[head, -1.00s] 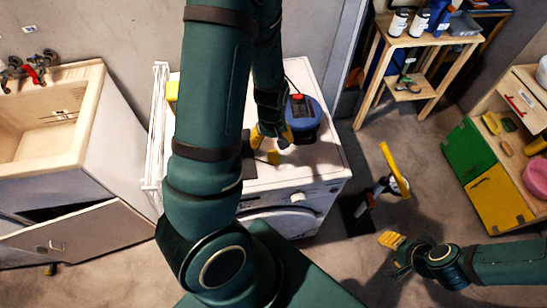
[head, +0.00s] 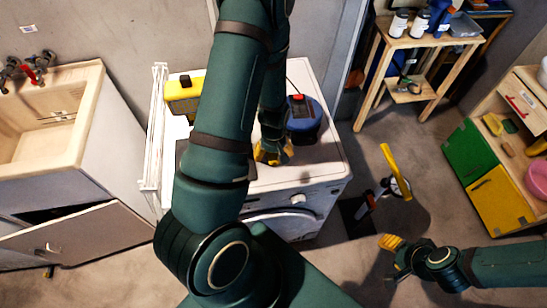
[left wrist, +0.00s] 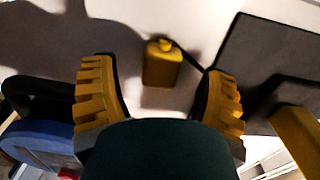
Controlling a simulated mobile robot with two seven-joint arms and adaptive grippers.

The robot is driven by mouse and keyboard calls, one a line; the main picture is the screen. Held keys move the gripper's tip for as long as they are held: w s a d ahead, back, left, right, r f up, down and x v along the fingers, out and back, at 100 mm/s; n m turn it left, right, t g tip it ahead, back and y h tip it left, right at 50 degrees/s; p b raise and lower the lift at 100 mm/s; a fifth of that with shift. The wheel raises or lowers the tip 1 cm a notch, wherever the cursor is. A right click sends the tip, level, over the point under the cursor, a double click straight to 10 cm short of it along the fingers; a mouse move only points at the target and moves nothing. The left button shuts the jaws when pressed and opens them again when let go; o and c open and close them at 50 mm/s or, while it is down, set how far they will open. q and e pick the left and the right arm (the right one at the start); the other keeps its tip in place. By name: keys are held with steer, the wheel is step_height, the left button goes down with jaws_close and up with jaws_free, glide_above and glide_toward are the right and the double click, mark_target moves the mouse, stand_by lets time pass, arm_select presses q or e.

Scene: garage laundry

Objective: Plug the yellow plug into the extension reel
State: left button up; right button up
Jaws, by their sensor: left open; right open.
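The yellow plug (left wrist: 162,64) lies on the white washing machine top in the left wrist view, with a dark cord running off to its right. My left gripper (left wrist: 160,92) is open, its ribbed yellow fingers either side of the plug in the picture, not closed on it. In the head view my left gripper (head: 270,154) is low over the machine top and the plug cannot be made out. The blue extension reel (head: 303,114) with a red part stands just right of it; its blue side (left wrist: 38,142) shows in the left wrist view. My right gripper (head: 390,246) is open and empty over the floor.
A dark flat panel (left wrist: 270,62) lies near the plug. A white drying rack (head: 154,140) and sink (head: 75,150) are at left. The machine's front right top is clear.

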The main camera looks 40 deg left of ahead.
mark_target(273, 155)
arm_select(q)
steer(key=shift+f, duration=0.9)
steer(key=shift+s, duration=0.1)
steer(key=c, duration=1.2)
step_height(273, 155, up, 10)
steer(key=shift+r+p, duration=0.1)
steer(key=shift+p, duration=0.55)
